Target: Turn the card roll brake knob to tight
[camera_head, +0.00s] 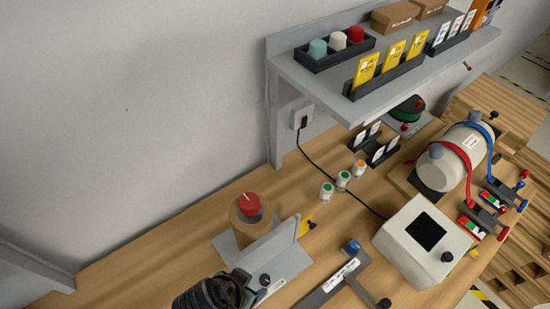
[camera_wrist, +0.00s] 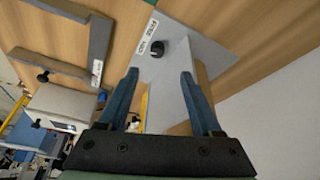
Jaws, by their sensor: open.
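A brown card roll (camera_head: 244,231) stands on a grey base plate (camera_head: 292,262) with a red knob (camera_head: 250,204) on top. In front of its upright grey panel (camera_head: 268,244), a small black knob (camera_head: 265,280) sits on the plate. In the wrist view this black knob (camera_wrist: 155,48) has two small white labels (camera_wrist: 151,27) beside it; their words are too small to read surely. My gripper (camera_wrist: 159,74) is open, with the black knob seen beyond and between its blue fingertips. No contact shows. In the head view my dark gripper (camera_head: 246,286) is at the bottom edge, beside the black knob.
A dark forked bracket (camera_head: 338,280) lies right of the plate, with a white box (camera_head: 423,240) beyond it. Small jars (camera_head: 343,180) stand behind. A grey shelf (camera_head: 340,92) overhangs the bench's back. Bare wood lies left of the plate.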

